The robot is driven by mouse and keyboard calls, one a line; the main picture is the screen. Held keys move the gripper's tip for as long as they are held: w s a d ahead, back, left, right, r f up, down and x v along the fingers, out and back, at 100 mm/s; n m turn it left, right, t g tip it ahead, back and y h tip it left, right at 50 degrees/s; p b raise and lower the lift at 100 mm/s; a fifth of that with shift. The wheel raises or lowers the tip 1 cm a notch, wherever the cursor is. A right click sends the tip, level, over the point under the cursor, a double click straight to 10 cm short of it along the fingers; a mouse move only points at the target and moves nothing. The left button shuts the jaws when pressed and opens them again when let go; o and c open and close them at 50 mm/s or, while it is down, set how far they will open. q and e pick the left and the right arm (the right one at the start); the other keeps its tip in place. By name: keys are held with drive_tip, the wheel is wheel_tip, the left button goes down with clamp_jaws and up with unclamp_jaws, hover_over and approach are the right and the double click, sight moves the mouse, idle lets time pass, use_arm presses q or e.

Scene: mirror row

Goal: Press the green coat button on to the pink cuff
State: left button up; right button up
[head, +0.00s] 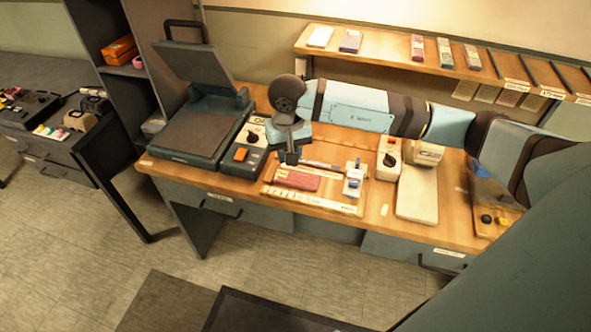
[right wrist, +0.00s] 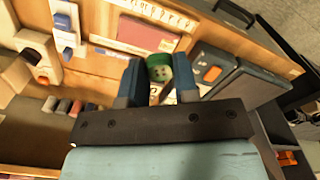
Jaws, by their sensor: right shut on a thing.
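The green coat button (right wrist: 160,68), round with small holes in its face, sits between the blue fingertips of my right gripper (right wrist: 160,76). In the head view my right gripper (head: 291,158) points down just above the back left part of a wooden board; I cannot make out the button there. The pink cuff (head: 297,180) is a flat reddish-pink piece lying on that board, in front of the gripper. It also shows in the right wrist view (right wrist: 147,36), beyond the button and apart from it. My left gripper is in neither view.
The wooden board (head: 315,205) carries a pale marked strip along its front and a white-and-blue device (head: 354,179) at right. A dark press with a raised lid (head: 195,125) stands left, beside a box with an orange button (head: 241,154). A pale tray (head: 418,195) lies right.

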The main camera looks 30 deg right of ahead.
sight(300, 179)
drive_tip(key=w+d+f+m+b, duration=0.1)
drive_tip(key=d+f, duration=0.1)
drive_tip(key=f, duration=0.1)
drive_tip(key=w+d+f+m+b, duration=0.1)
drive_tip(key=w+d+f+b, duration=0.1)
drive_tip(key=f, duration=0.1)
drive_tip(key=w+d+f+m+b, duration=0.1)
drive_tip(key=w+d+f+b, duration=0.1)
drive_tip(key=f, duration=0.1)
drive_tip(key=shift+d+f+m, duration=0.2)
drive_tip(key=shift+f+m, duration=0.05)
drive_tip(key=shift+m, duration=0.05)
drive_tip(key=shift+d+f+b, duration=0.3)
drive_tip(key=shift+b, duration=0.1)
drive_tip(key=shift+f+b, duration=0.9)
drive_tip(key=shift+f, duration=1.9)
drive_tip(key=shift+f+b, duration=0.3)
drive_tip(key=shift+b, duration=0.2)
drive_tip(key=shift+f, duration=0.2)
